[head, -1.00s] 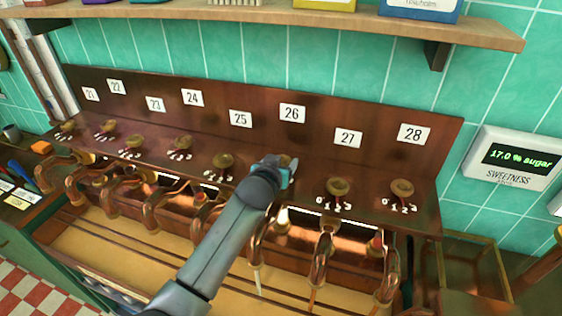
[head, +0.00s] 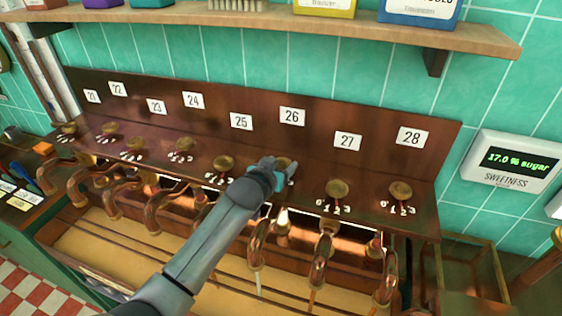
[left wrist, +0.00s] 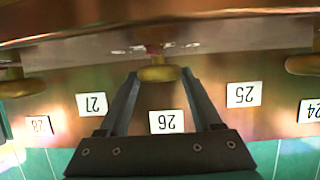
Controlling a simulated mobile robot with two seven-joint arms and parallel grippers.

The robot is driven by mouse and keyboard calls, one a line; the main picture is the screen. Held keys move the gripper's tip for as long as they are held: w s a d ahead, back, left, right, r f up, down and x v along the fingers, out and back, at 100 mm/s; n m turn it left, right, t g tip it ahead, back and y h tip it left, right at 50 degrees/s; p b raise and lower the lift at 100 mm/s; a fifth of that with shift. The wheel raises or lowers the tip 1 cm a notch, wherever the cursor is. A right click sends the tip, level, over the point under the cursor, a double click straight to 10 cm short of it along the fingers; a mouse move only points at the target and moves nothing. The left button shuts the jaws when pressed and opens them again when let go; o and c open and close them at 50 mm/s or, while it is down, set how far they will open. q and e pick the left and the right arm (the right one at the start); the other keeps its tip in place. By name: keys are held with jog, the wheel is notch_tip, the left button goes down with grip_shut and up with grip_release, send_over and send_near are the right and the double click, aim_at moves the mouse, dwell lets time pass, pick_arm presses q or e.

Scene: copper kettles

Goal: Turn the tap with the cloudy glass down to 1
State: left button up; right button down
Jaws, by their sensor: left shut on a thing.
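My left gripper (head: 285,168) is at the brass knob under label 26 (head: 292,117). In the left wrist view the knob (left wrist: 158,73) sits between the two fingertips, and the gripper (left wrist: 159,78) is shut on it. The scale of this knob is hidden by my gripper in the head view and too blurred to read in the wrist view. Below it, a bright pale spot (head: 283,217) shows on the copper pipework; I cannot tell whether it is cloudy glass. My right gripper is not in view.
Neighbouring knobs stand close on both sides, under label 25 (head: 224,163) and label 27 (head: 337,188). Copper spouts (head: 320,262) hang below the panel. A wooden shelf (head: 300,19) runs above. A sweetness display (head: 510,160) reads 17.0 % sugar.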

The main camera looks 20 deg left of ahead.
pick_arm(q)
jog(key=shift+a+r+m+h+p, duration=0.1)
jog(key=shift+a+m+h+p, duration=0.15)
jog(key=shift+m+h, duration=0.55)
jog(key=shift+w+m+g+h+b, duration=0.1)
jog(key=shift+m+g+h+b, duration=0.2)
jog(key=shift+m+h+b, duration=0.15)
jog(key=m+h+b, duration=0.1)
jog(key=b, duration=0.1)
jog(key=h+b, duration=0.1)
jog(key=b, duration=0.1)
jog(key=shift+a+f+m+g, duration=0.1)
jog(key=shift+f+m+g, duration=0.15)
jog(key=shift+m+g, duration=0.1)
jog(key=shift+r+m+h+b, duration=0.15)
jog(key=shift+m+h+b, duration=0.25)
jog(key=shift+b, duration=0.5)
jog(key=o, duration=1.4)
